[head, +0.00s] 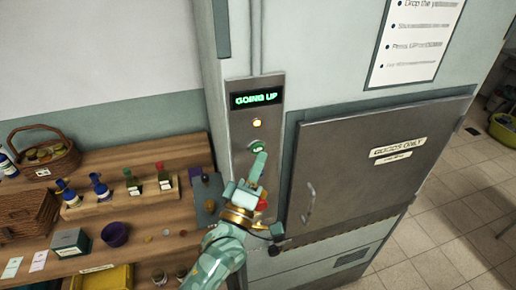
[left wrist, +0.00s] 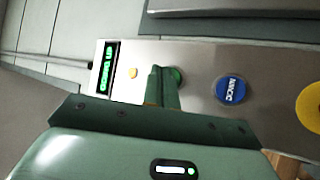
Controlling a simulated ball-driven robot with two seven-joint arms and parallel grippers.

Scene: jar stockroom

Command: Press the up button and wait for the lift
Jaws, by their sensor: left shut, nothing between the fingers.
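A metal lift panel (head: 238,125) on the wall has a dark display (head: 256,99) reading "GOING UP" in green. Below it an amber lamp (head: 257,123) glows. The green up button (head: 257,147) sits under the lamp; it shows partly behind my fingers in the left wrist view (left wrist: 177,76). My left gripper (head: 260,160) is shut and empty, with its fingertips at the lower edge of the green button. I cannot tell whether they touch it. A blue button (left wrist: 229,90) marked "DOWN" shows in the left wrist view. My right gripper is not in view.
The closed grey lift door (head: 350,165), labelled "GOODS ONLY" (head: 398,147), has a handle (head: 308,202) on its left. Wooden shelves (head: 150,160) with jars, bottles and baskets stand left. A notice (head: 415,45) hangs above the door.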

